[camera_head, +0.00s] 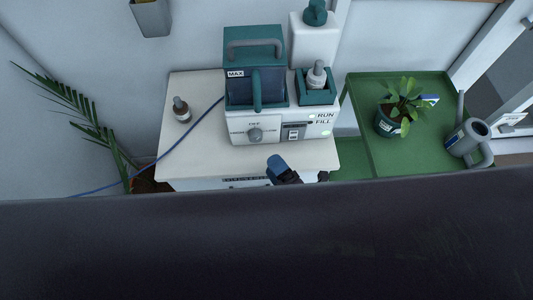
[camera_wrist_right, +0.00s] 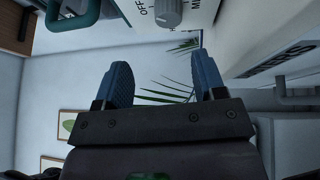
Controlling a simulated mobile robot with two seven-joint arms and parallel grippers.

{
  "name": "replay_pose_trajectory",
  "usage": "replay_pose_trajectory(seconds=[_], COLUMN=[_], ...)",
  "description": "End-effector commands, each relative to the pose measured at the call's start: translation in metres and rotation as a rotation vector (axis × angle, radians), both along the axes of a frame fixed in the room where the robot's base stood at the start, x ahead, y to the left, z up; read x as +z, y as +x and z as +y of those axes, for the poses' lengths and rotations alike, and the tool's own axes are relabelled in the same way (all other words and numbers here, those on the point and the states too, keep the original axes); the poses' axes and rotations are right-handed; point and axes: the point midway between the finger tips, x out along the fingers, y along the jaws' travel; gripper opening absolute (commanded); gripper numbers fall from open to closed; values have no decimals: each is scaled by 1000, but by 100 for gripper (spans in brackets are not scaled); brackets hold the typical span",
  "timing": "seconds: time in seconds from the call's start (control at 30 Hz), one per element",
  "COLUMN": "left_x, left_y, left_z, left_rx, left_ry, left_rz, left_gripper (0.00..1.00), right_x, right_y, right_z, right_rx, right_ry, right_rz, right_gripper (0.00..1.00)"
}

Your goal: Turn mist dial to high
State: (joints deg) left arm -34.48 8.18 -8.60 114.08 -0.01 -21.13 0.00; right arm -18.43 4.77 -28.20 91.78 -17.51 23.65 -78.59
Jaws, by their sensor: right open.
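The grey mist dial (camera_head: 255,135) is on the front of the white and teal mist machine (camera_head: 285,124), on the cabinet's top. "OFF" is printed above the dial, with blurred labels at its sides. I cannot tell where its pointer stands. The dial also shows at the top edge of the right wrist view (camera_wrist_right: 168,13). My right gripper (camera_wrist_right: 163,75) is open and empty, with blue pads apart. The dial is beyond its fingertips, not touched. In the head view a blue fingertip of my right gripper (camera_head: 277,167) shows below and right of the dial. My left gripper is not in view.
A brown dropper bottle (camera_head: 182,110) and a blue cable (camera_head: 185,139) lie left of the machine on the white cabinet top (camera_head: 200,85). A green cart (camera_head: 365,95) at right holds a potted plant (camera_head: 388,122) and a grey watering can (camera_head: 467,138). A palm (camera_head: 88,118) stands at left.

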Motion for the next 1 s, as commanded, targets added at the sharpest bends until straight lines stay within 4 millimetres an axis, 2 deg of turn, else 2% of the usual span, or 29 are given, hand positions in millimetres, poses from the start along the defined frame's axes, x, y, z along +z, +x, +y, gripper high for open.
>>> replay_pose_trajectory(seconds=[0.1,0.4,0.7,1.0], left_x=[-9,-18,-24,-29], left_y=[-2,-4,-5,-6], left_z=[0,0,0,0], left_rx=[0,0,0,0], left_ry=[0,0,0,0], left_rz=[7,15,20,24], left_gripper=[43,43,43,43], right_x=[12,45,60,53], right_y=[5,-3,-14,-21], right_z=[31,72,85,80], right_rx=[95,219,257,183], right_ry=[49,383,745,1076], right_rz=[-31,8,122,290], right_gripper=[64,64,64,64])
